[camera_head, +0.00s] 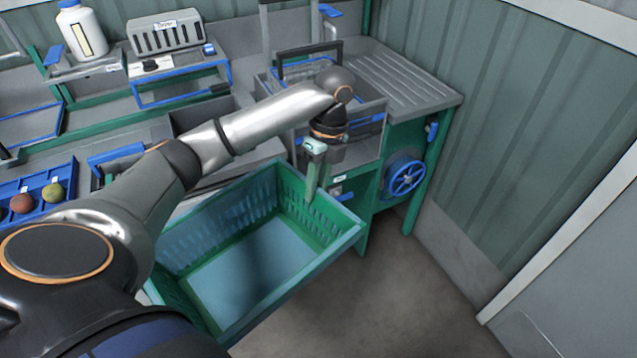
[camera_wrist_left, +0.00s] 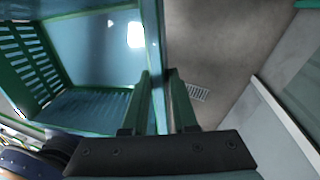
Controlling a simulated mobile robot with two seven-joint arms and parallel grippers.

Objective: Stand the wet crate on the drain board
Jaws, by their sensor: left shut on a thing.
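A green crate (camera_head: 345,236) with slatted walls hangs in front of the bench, open side up and tilted, with a shiny blue-grey floor. My left gripper (camera_head: 314,180) is shut on the crate's wall near its far right corner. In the left wrist view, the gripper's fingers (camera_wrist_left: 158,105) sit on either side of the crate's wall (camera_wrist_left: 153,50). The grey ribbed drain board (camera_head: 395,75) is at the back right of the bench, behind the gripper, and its top is bare. My right gripper does not show.
A sink with a dark frame (camera_head: 300,62) stands left of the drain board. A blue handwheel (camera_head: 404,177) is on the bench front below it. A corrugated wall (camera_head: 520,120) closes the right side. The floor (camera_head: 400,290) is clear, with a drain grate (camera_wrist_left: 197,92).

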